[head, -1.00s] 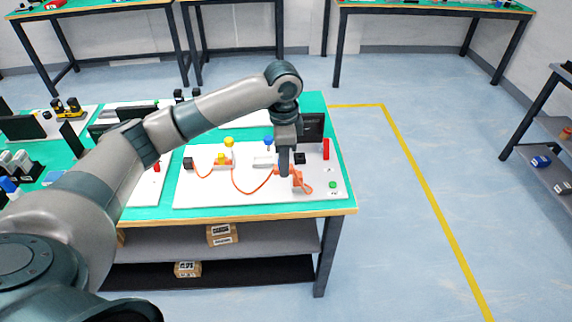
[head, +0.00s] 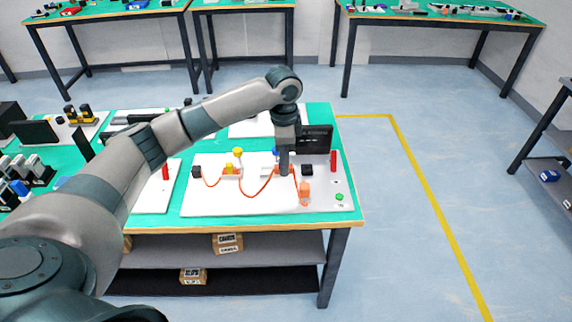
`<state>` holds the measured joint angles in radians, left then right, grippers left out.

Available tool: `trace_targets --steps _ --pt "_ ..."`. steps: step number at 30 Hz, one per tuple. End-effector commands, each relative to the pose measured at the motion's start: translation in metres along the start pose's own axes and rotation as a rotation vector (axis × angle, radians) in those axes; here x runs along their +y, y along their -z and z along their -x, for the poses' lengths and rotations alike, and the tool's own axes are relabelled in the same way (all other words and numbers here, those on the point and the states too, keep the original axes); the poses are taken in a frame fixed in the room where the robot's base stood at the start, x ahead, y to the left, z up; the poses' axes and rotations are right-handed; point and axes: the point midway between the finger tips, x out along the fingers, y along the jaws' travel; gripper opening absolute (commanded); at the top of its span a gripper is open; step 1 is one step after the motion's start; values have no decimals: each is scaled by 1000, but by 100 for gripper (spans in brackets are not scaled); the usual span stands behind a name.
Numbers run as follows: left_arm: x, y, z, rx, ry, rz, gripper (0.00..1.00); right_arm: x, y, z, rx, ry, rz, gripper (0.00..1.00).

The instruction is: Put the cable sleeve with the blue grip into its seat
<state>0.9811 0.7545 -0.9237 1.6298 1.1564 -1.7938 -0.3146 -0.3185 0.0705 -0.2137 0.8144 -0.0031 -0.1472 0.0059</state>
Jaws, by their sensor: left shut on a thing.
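The orange cable (head: 251,194) runs over a white board (head: 230,207) from a black block (head: 196,172), past an orange and yellow clip (head: 231,169), up to my left gripper (head: 284,172). My left gripper points down over the board and is shut on the cable near its end. Its fingers hide most of what they hold. A pale block (head: 268,171) is just left of the fingers. My right gripper is not in view.
An orange post (head: 305,190) and a black block (head: 307,169) stand right of the gripper. A red post (head: 333,160), a dark panel (head: 315,140) and a green button (head: 339,196) are farther right. A yellow-knobbed post (head: 238,154) stands left. The board's front is clear.

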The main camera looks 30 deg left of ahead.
Motion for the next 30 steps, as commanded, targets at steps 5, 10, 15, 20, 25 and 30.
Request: trace_targets --steps 5,10,15,20,25,30 --pt "-9 -3 1 1 0 2 0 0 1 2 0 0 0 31" --pt "-17 -6 1 1 0 2 0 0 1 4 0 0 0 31" --pt "-25 -8 1 1 0 1 0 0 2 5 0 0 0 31" --pt "-32 -11 0 0 1 1 0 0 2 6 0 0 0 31" --pt "-40 -14 0 0 1 1 0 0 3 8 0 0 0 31" --pt "-48 -16 0 1 1 1 0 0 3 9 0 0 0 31"
